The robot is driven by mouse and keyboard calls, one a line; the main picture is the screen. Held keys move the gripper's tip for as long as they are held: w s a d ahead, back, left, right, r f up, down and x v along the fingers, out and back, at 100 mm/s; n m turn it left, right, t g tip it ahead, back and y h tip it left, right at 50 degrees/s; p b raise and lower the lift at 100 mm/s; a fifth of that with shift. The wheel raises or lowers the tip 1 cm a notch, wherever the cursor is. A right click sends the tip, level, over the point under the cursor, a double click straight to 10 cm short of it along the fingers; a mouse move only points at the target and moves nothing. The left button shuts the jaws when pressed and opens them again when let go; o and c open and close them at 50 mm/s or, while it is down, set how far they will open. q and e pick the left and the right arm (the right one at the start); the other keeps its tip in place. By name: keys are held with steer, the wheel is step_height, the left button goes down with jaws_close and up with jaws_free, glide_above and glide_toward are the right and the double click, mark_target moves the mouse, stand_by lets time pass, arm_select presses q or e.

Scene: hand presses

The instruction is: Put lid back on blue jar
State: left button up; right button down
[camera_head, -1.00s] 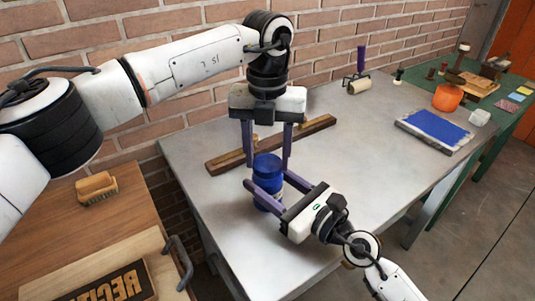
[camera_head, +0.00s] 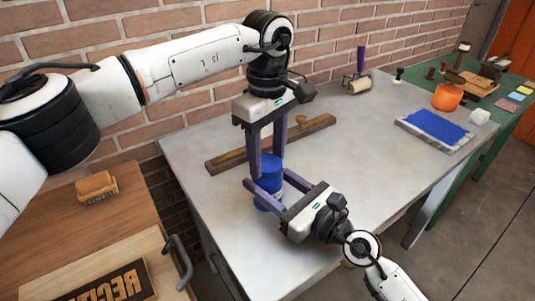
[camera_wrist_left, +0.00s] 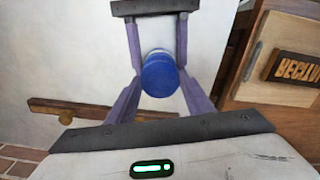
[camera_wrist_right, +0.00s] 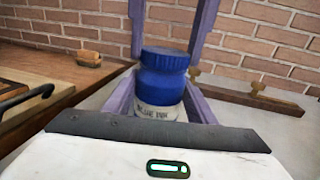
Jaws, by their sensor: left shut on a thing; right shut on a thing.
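The blue jar (camera_head: 267,203) stands upright near the front left of the grey table. It has a pale label reading "BLUE INK" in the right wrist view (camera_wrist_right: 155,111). Its round blue lid (camera_wrist_right: 165,59) sits on top of the jar, with no clear gap. The lid's top faces the left wrist view (camera_wrist_left: 160,77). My left gripper (camera_head: 268,160) points down from above and is shut on the lid. My right gripper (camera_head: 267,181) reaches in from the front right, low and level, and is shut around the jar's body.
A wooden bar (camera_head: 228,159) with knobs lies behind the jar. A roller (camera_head: 358,82) stands at the back. A blue inked slab (camera_head: 437,128) lies at the right. A brush (camera_head: 96,187) rests on the wooden bench at left. The table's middle is clear.

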arm_select(q)
steer(key=o, duration=1.2)
steer(key=shift+c, duration=0.2)
steer(key=shift+r, duration=0.15)
steer(key=shift+r, duration=2.15)
steer(key=shift+c, duration=0.3)
steer(key=n, duration=0.3)
steer(key=r+n, duration=0.1)
steer(key=n, duration=0.2)
steer(key=shift+r, duration=0.1)
steer(key=n, duration=0.4)
steer(key=shift+r+n, duration=0.4)
steer(key=n, duration=0.4)
steer(key=shift+r, duration=0.35)
steer(key=n, duration=0.4)
steer(key=shift+r+n, duration=0.3)
steer(key=shift+r, duration=0.1)
